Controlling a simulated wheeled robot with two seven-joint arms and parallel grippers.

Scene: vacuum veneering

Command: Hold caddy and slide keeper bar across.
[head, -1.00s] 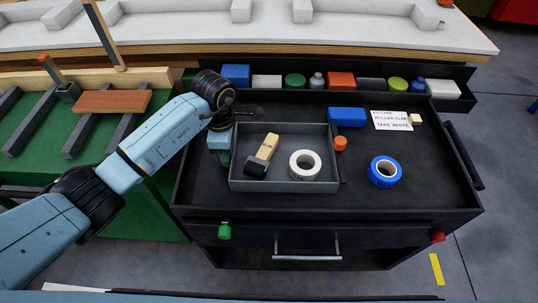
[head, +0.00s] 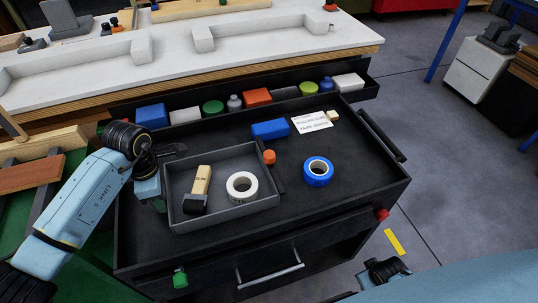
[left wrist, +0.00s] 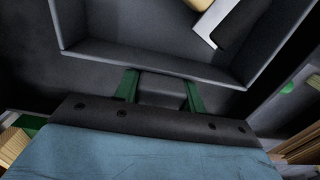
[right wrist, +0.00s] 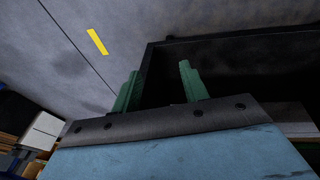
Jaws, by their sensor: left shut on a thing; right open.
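The caddy (head: 222,219) is a grey open tray on the black cart top. It holds a wood-handled tool with a dark head (head: 195,203) and a roll of white tape (head: 242,187). My left gripper (head: 158,202) is at its left wall; in the left wrist view its green fingers (left wrist: 160,92) are shut on a dark tab on the caddy's outer wall. A thin dark bar (head: 278,178), seemingly the keeper bar, lies along the caddy's right side, with an orange knob (head: 269,157) near its far end. My right gripper (right wrist: 158,85) is open and empty, near the cart's dark edge.
A blue tape roll (head: 318,171), a blue block (head: 270,129) and a white label card (head: 311,123) lie on the cart top. A rear tray (head: 366,92) holds several coloured items. The cart top's right front area is clear. A white-topped bench (head: 300,55) stands behind.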

